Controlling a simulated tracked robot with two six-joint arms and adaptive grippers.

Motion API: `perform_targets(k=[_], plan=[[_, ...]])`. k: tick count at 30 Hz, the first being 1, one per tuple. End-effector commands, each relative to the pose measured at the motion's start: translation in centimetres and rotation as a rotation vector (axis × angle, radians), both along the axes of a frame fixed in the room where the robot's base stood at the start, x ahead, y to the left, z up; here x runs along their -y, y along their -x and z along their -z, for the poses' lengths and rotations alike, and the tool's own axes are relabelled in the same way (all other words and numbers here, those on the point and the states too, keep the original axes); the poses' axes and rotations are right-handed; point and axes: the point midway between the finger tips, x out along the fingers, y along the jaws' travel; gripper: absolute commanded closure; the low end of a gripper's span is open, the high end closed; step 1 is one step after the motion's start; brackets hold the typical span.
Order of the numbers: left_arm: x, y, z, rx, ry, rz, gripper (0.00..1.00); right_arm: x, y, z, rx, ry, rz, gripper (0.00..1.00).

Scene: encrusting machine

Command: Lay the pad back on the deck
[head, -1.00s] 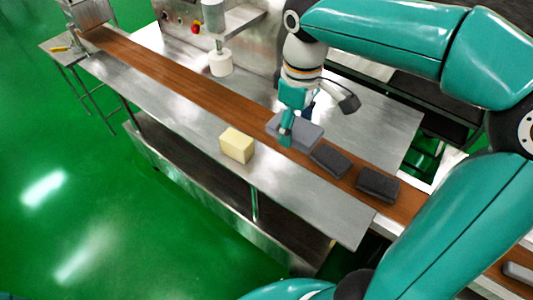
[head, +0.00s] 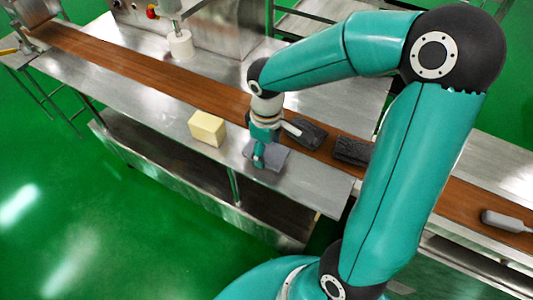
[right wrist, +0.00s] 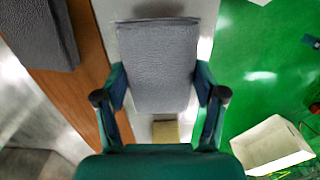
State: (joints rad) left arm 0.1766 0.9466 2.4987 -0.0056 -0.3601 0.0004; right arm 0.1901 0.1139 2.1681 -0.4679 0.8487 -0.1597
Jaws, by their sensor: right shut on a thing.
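The grey pad (head: 270,160) is a flat, textured rectangle. It is over the metal deck (head: 325,190), the strip in front of the brown belt, to the right of the yellow block. My right gripper (head: 259,155) is shut on the pad. In the right wrist view the pad (right wrist: 158,60) sits between the two fingers, with the deck under it. I cannot tell whether the pad touches the deck. My left gripper is not in view.
A pale yellow block (head: 207,128) stands on the deck. Two dark blocks (head: 305,134) (head: 352,151) lie on the brown belt (head: 130,62) behind. In the wrist view a white bin (right wrist: 272,147) stands on the green floor.

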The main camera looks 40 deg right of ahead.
Motion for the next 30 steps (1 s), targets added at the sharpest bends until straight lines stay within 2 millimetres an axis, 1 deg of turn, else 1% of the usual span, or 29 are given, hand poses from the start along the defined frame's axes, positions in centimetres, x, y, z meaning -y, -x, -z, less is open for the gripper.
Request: perform_targets(k=[1,4,12,16,17,18,21,30], plan=[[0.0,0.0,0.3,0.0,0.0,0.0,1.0,0.0,0.1,1.0,-0.004,0.0,0.001,0.63],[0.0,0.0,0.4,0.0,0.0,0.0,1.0,0.0,0.1,2.0,-0.002,-0.001,0.0,0.63],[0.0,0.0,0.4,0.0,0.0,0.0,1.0,0.0,0.0,2.2,0.001,0.0,0.001,0.63],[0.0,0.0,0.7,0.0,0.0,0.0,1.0,0.0,0.0,2.6,0.001,0.0,0.001,0.63],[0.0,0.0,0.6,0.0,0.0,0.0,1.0,0.0,0.0,2.5,0.001,0.0,0.001,0.27],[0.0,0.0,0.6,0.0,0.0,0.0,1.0,0.0,0.0,2.4,0.001,0.0,0.001,0.2],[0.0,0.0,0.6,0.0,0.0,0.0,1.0,0.0,0.0,2.4,0.0,0.0,0.001,0.05],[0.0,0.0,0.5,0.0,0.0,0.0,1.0,0.0,0.0,2.4,0.0,0.0,0.001,0.05]])
